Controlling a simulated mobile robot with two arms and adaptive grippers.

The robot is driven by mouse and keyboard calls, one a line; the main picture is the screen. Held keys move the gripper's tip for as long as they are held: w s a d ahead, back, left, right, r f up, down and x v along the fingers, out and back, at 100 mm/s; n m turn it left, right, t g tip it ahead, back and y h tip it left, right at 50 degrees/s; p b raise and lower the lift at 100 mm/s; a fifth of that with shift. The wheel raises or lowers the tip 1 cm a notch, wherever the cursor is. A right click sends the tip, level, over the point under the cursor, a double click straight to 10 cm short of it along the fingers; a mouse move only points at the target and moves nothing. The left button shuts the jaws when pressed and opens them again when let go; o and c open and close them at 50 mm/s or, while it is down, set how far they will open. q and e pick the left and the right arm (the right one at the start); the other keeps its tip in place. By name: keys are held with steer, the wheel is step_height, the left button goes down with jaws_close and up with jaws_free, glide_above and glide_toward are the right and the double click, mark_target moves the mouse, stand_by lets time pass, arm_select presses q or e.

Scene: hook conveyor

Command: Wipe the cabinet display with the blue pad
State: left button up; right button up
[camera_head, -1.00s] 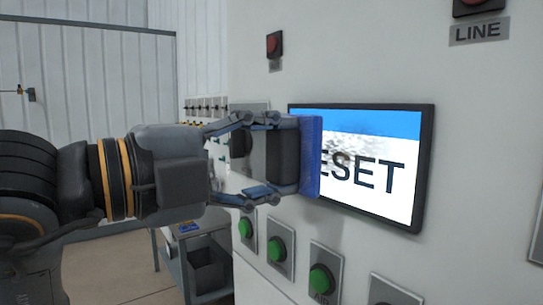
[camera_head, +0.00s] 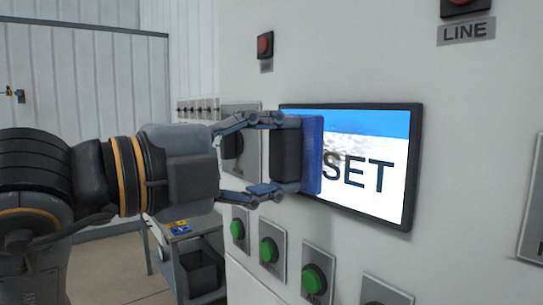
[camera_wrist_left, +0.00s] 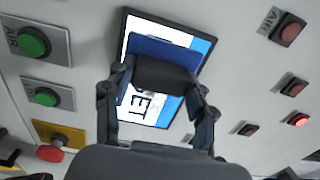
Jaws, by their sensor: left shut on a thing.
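The cabinet display (camera_head: 375,165) is a black-framed screen with a blue band on top and dark letters, "SET" readable, on white. A grey smudge shows on it just right of the pad. The blue pad (camera_head: 313,155) stands upright over the left part of the screen and hides the first letters. My left gripper (camera_head: 283,155) is shut on the dark block behind the pad. In the left wrist view, the pad (camera_wrist_left: 165,52) lies across the display (camera_wrist_left: 200,44), with the gripper fingers (camera_wrist_left: 160,85) on both sides of its dark block. Whether the pad touches the glass is hard to tell. My right gripper is not in view.
Green buttons (camera_head: 314,279) line the cabinet below the display. A red button (camera_head: 265,45) is above left, and a "LINE" label (camera_head: 466,31) is at the upper right. A grey cart (camera_head: 192,262) stands at lower left.

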arm_select(q)
steer(key=shift+s+d, duration=0.1)
steer(key=shift+s+d+b, duration=0.35)
steer(key=shift+s+d, duration=0.15)
steer(key=shift+s, duration=0.25)
steer(key=shift+s+d+b, duration=0.35)
steer(key=shift+s+d, duration=0.15)
steer(key=shift+s, duration=0.2)
steer(key=shift+s+d+f+b, duration=0.1)
steer(key=shift+s+d+b, duration=0.55)
steer(key=shift+s, duration=0.25)
steer(key=shift+s+d, duration=0.5)
steer(key=shift+s, duration=0.05)
steer(key=shift+s+d+b, duration=0.65)
steer(key=shift+s+b, duration=0.2)
steer(key=shift+b, duration=0.1)
steer(key=shift+s+d+b, duration=0.3)
steer(key=shift+s+d, duration=0.15)
steer(key=shift+s, duration=0.15)
steer(key=shift+b, duration=0.6)
steer(key=shift+w+a+b, duration=0.55)
steer(key=shift+w+a, duration=0.1)
steer(key=shift+w, duration=0.2)
steer(key=shift+w+a, duration=0.5)
steer(key=shift+w, duration=0.25)
